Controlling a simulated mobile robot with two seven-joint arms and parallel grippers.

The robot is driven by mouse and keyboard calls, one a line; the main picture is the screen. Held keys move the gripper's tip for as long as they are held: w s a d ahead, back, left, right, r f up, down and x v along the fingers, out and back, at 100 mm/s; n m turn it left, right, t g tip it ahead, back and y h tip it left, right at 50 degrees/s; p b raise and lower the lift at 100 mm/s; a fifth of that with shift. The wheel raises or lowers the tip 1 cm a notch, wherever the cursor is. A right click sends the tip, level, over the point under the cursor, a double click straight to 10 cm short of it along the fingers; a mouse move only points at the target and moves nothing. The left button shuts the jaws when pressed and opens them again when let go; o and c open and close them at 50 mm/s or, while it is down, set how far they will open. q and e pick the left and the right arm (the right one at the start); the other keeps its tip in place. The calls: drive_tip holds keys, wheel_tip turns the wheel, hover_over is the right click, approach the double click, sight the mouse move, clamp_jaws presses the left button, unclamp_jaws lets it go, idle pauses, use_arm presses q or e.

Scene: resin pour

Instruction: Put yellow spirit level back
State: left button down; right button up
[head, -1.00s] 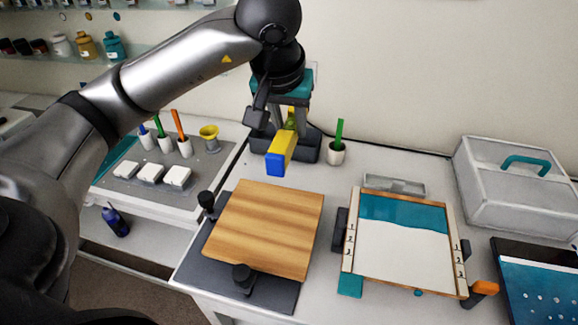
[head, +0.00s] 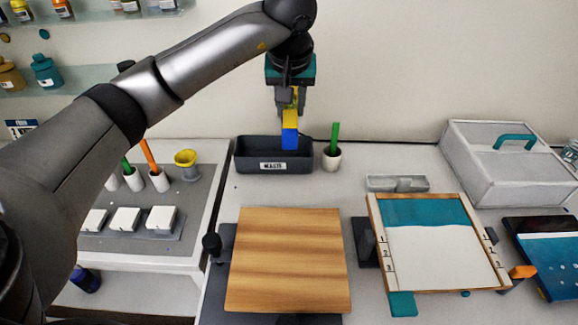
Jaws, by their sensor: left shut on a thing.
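The yellow spirit level (head: 291,115), with a blue end cap, hangs roughly upright below my left gripper (head: 290,97). My left gripper is shut on its upper part, and the blue end points down. In the picture the level overlaps the dark waste bin (head: 255,155); I cannot tell whether it is above the bin or in front of it. My right gripper is not in view.
A cup with a green stick (head: 333,158) stands right of the bin. A wooden board (head: 288,265) lies in front. A small grey tray (head: 385,184), a framed panel (head: 437,255) and a lidded case (head: 535,182) are to the right.

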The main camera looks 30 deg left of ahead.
sight(289, 133)
use_arm(q)
wheel_tip(289, 133, down, 14)
drive_tip(key=shift+f, duration=0.2)
idle(0.4)
drive_tip(key=shift+f+b, duration=0.6)
drive_tip(key=shift+b, duration=0.1)
drive_tip(key=c, duration=0.6)
unclamp_jaws()
drive_tip(key=p+v, duration=0.1)
drive_tip(key=v, duration=1.2)
drive_tip(key=shift+w+a+r+p, duration=0.1)
drive_tip(key=shift+a+r+p, duration=0.05)
drive_tip(key=shift+p, duration=0.2)
